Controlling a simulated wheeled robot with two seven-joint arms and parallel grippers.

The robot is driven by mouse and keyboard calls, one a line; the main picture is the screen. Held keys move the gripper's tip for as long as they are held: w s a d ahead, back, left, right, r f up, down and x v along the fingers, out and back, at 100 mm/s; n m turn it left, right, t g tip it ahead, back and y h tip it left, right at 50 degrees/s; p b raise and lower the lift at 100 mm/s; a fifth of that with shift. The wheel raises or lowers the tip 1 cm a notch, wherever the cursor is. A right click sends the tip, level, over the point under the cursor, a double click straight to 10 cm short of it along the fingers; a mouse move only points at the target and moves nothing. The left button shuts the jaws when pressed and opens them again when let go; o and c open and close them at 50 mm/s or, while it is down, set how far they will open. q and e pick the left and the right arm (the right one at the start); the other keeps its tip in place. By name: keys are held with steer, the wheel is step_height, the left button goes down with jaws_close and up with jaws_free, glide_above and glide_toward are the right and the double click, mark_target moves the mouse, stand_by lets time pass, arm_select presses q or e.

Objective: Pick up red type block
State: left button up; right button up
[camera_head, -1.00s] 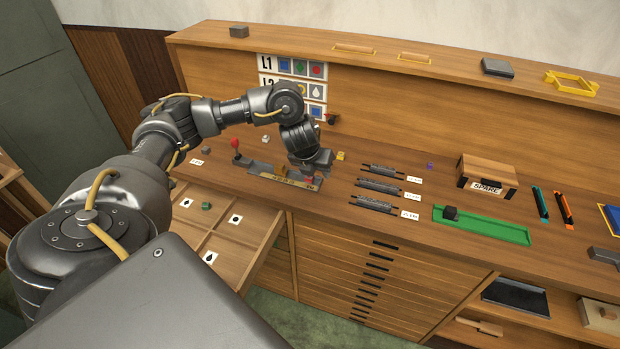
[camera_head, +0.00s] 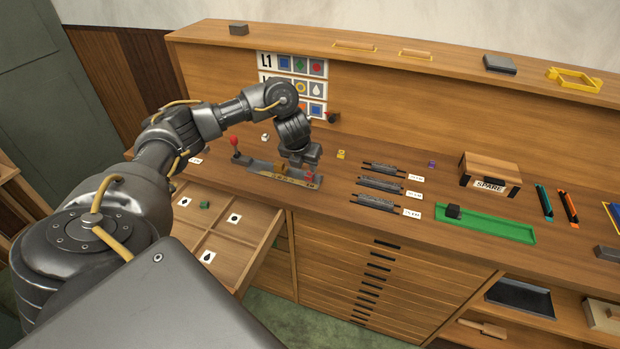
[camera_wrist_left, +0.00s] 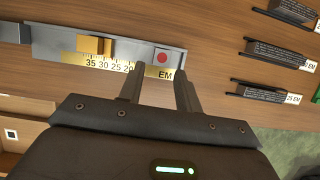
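The red type block (camera_head: 309,176) sits at the right end of the grey metal stick with a scale (camera_head: 263,168), on the bench. My left gripper (camera_head: 304,162) is over that end of the stick. In the left wrist view its fingers (camera_wrist_left: 160,72) are apart with nothing held between them. I cannot tell the exact height gap to the block. My right gripper is in no view.
A red-knobbed lever (camera_head: 234,142) stands at the stick's left. A yellow block (camera_head: 341,154) and dark type lines (camera_head: 380,184) lie to the right. An open drawer (camera_head: 232,222) holds a green block (camera_head: 205,205). A green tray (camera_head: 500,228) and SPARE box (camera_head: 489,172) are further right.

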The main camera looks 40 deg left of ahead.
mark_target(309, 174)
arm_select(q)
steer(key=p+x, duration=0.1)
steer(key=x, duration=0.4)
steer(key=shift+s+d+f, duration=0.1)
steer(key=shift+d, duration=0.1)
steer(key=shift+c, duration=0.4)
jaws_close()
